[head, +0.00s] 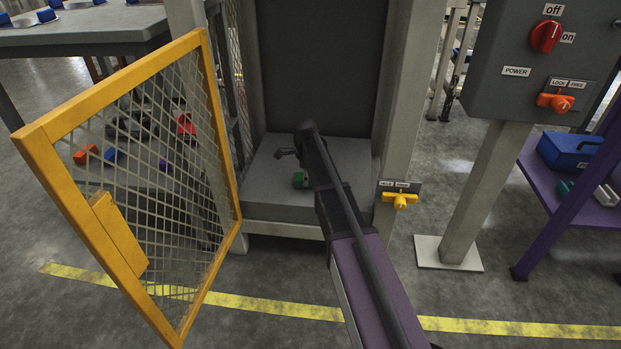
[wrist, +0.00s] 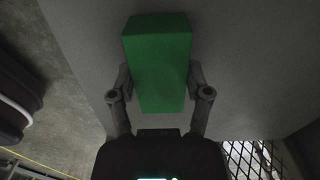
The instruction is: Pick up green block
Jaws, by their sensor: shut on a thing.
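The green block (wrist: 158,65) fills the upper middle of the wrist view, with a gripper finger against each long side. My gripper (wrist: 160,90) is shut on it. In the head view the green block (head: 300,180) shows as a small patch over the grey press bed, partly hidden by my arm. My gripper (head: 288,153) is inside the press opening there, mostly hidden behind my own arm. I cannot tell whether the block touches the bed or is a little above it.
The press bed (head: 262,190) is otherwise bare. A yellow-framed mesh door (head: 150,270) stands open at the left. A yellow hold/free switch (head: 399,200) sits on the right post. A grey control box (head: 500,45) with red and orange knobs stands further right, beside a purple table (head: 590,212).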

